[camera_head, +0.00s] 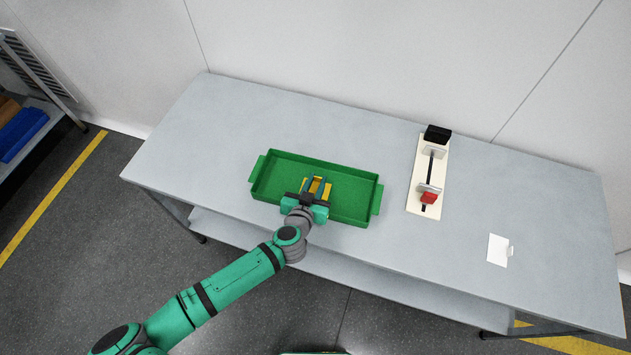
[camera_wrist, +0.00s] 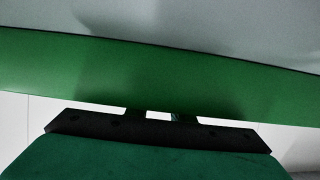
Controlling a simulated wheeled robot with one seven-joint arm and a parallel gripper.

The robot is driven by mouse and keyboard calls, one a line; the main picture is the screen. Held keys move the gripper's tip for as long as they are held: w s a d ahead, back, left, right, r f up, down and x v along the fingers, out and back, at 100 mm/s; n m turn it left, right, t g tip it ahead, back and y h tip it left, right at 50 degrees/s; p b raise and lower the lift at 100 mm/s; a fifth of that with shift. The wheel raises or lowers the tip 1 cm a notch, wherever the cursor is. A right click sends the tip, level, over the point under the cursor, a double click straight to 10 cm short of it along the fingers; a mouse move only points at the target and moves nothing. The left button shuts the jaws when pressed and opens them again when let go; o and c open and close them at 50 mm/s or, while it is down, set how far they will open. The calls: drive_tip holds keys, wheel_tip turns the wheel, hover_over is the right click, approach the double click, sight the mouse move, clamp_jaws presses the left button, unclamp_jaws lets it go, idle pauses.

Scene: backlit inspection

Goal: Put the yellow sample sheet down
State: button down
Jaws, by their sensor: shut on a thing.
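The yellow sample sheet (camera_head: 319,186) is a small yellow patch between the fingers of my gripper (camera_head: 318,183) in the head view. My gripper is shut on it and is over the green tray (camera_head: 349,178), near the tray's front middle. I cannot tell whether the sheet touches the tray floor. In the wrist view, a green band (camera_wrist: 160,75) crosses the picture above the dark gripper body, with only short parts of the fingers (camera_wrist: 160,115) showing. The sheet is hidden there.
A cream board (camera_head: 420,200) with a black block (camera_head: 437,134), a dark rod and a red piece (camera_head: 428,197) lies right of the tray. A white tabbed card (camera_head: 498,250) lies farther right. The grey table (camera_head: 220,130) is bare left of the tray.

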drive_tip(key=shift+f, duration=0.1)
drive_tip(key=c, duration=1.5)
unclamp_jaws()
drive_tip(key=shift+w+d, duration=0.1)
drive_tip(key=shift+c, duration=0.2)
drive_tip(key=shift+r, duration=0.2)
drive_tip(key=v, duration=1.2)
drive_tip(key=shift+f, duration=0.1)
